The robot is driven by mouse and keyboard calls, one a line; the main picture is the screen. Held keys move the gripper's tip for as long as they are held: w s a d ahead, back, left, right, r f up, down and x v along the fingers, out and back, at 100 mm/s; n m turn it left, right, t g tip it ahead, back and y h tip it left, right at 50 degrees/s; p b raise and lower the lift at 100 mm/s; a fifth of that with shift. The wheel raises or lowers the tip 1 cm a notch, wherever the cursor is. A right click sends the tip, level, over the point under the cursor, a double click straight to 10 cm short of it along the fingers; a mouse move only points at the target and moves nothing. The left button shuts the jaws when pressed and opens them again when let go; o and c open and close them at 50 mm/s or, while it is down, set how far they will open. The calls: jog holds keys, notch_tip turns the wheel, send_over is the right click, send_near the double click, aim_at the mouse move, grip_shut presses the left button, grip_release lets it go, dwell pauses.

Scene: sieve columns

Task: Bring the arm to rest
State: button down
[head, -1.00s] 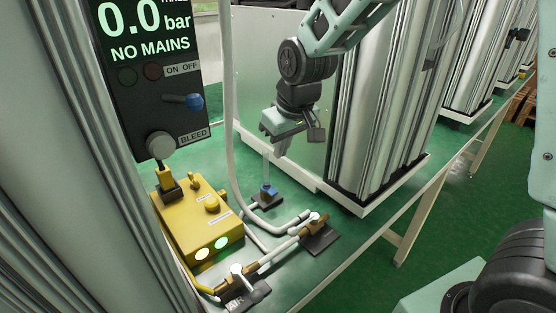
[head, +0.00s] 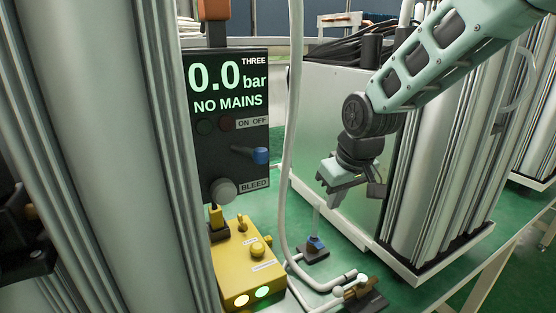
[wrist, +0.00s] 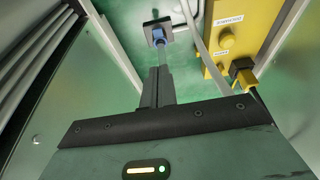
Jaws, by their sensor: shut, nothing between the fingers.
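My gripper (head: 325,199) hangs from my arm over the green bench, fingers pointing down. Its fingers (wrist: 158,90) are shut and hold nothing. It is in front of the metal panel of a column unit and above a small blue-topped fitting (head: 315,243) with a clear tube on the bench. The fitting also shows beyond the fingertips in the wrist view (wrist: 158,32). I cannot tell how far apart they are, but no contact shows.
A black panel (head: 229,174) reads 0.0 bar, NO MAINS. A yellow box (head: 238,268) with two lit lamps stands below it. A white hose (head: 290,180) runs down left of my gripper. A silver column (head: 440,190) stands at right. Pipe fittings (head: 362,290) lie at front.

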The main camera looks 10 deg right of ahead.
jog(key=s+a+r+n+g+p, duration=0.1)
jog(key=s+a+r+p, duration=0.1)
jog(key=s, duration=0.5)
jog(key=s+a+r+n+g+p, duration=0.1)
jog(key=s+a+p, duration=0.1)
jog(key=s, duration=0.6)
jog(key=s+a+r+n+p, duration=0.1)
jog(key=s+a+r+p, duration=0.1)
jog(key=s, duration=0.6)
jog(key=shift+s+a+r+n+g, duration=0.2)
jog(key=shift+a+r+n+g, duration=0.15)
jog(key=shift+a, duration=0.25)
jog(key=c, duration=1.5)
grip_release()
jog(key=s, duration=0.2)
jog(key=shift+s+d+g, duration=0.2)
jog(key=shift+s+g, duration=0.05)
jog(key=shift+s, duration=0.1)
jog(key=shift+o, duration=0.9)
jog(key=shift+s+f, duration=0.1)
